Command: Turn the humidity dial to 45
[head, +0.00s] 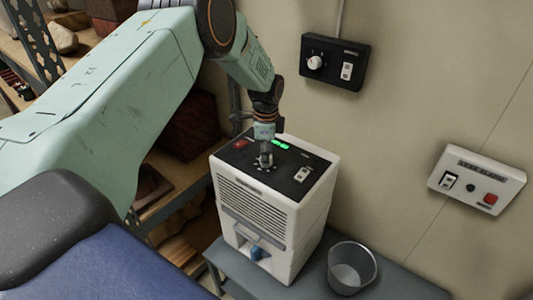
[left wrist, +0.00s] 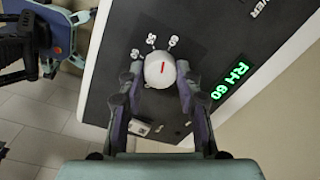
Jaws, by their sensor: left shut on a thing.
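The white humidity dial (left wrist: 160,72) with a red pointer mark sits on the black top panel of a white dehumidifier (head: 262,215). Numbers including 55 and 60 are printed around it, some hard to read. The green display (left wrist: 232,82) reads RH 60; it also shows in the head view (head: 280,144). My left gripper (head: 266,160) points down onto the panel from above. In the left wrist view its fingers (left wrist: 153,88) are on both sides of the dial, shut on it. In the head view the gripper mostly hides the dial. My right gripper is not in view.
The panel also has a red button (head: 240,144) and a white rocker switch (head: 302,174). A clear bucket (head: 352,268) stands to the right on the grey bench (head: 395,286). A black switch box (head: 335,61) and a white alarm box (head: 476,180) are on the wall.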

